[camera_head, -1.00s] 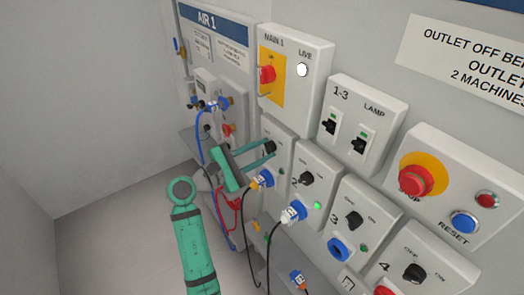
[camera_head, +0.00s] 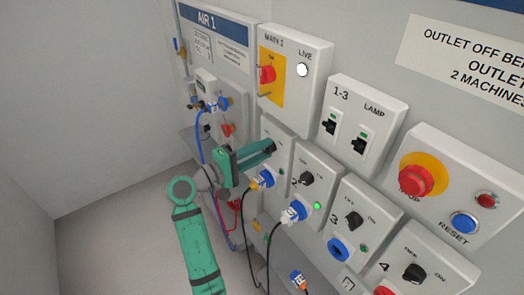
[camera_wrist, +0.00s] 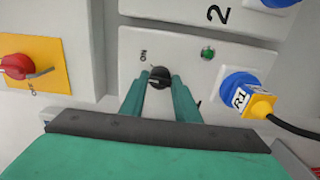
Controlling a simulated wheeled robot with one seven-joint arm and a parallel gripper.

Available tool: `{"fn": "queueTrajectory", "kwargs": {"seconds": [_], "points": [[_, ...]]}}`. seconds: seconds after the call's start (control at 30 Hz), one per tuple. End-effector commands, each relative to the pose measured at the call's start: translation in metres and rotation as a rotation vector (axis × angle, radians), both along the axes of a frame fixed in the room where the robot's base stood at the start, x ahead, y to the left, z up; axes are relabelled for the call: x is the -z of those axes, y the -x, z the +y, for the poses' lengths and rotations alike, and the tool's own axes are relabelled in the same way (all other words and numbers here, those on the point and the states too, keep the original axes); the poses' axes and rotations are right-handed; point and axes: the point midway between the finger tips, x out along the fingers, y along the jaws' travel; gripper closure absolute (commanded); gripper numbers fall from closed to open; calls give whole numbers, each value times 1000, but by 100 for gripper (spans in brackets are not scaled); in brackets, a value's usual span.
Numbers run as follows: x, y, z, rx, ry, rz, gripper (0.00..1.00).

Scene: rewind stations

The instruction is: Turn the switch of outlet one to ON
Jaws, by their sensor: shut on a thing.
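The black switch knob of outlet one (camera_wrist: 159,77) is in the wrist view, with an ON label at its upper left. My gripper (camera_wrist: 160,84) has one finger on each side of the knob and is shut on it. The knob's exact angle is hard to read. In the head view my gripper (camera_head: 269,148) reaches the outlet one box (camera_head: 281,130) from the left and hides the knob. The outlet one lamp (camera_wrist: 207,53) is dark green and looks unlit.
Outlet two (camera_head: 318,168) stands to the right with its lamp (camera_head: 317,206) bright green and a plug with a black cable (camera_head: 293,212). The red main switch (camera_head: 267,75) is above. The stop button (camera_head: 416,178) is at the right. Cables hang below.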

Motion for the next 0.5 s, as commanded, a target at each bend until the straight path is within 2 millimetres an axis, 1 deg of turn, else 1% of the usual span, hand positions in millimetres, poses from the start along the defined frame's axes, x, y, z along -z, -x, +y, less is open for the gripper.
{"fn": "queueTrajectory", "kwargs": {"seconds": [0.2,0.5], "points": [[0,0,0,1,-121,-165,94],[1,0,0,0,-270,-368,94]]}}
